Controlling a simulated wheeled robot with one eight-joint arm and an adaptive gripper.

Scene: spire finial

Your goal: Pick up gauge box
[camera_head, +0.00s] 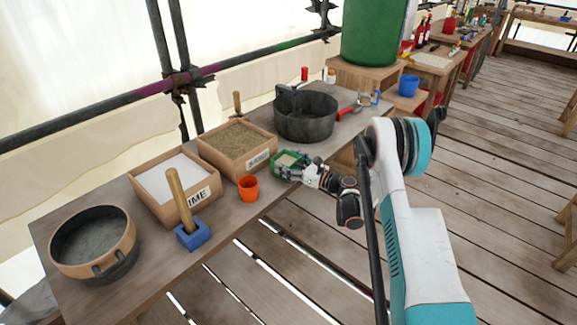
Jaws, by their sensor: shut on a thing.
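The gauge box looks to be the small green open box (284,161) with sandy material in it, at the front edge of the wooden bench, right of the sand box. My gripper (298,171) reaches in from the right and is shut on the green box at its right side. The fingers hide part of that side. I cannot tell whether the box rests on the bench or is slightly raised.
An orange cup (248,188), a sand box (239,147), a lime box (172,190) and a dark pot (306,119) stand close by. A blue-headed wooden-handled tool (193,235) and round basin (92,243) are at left.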

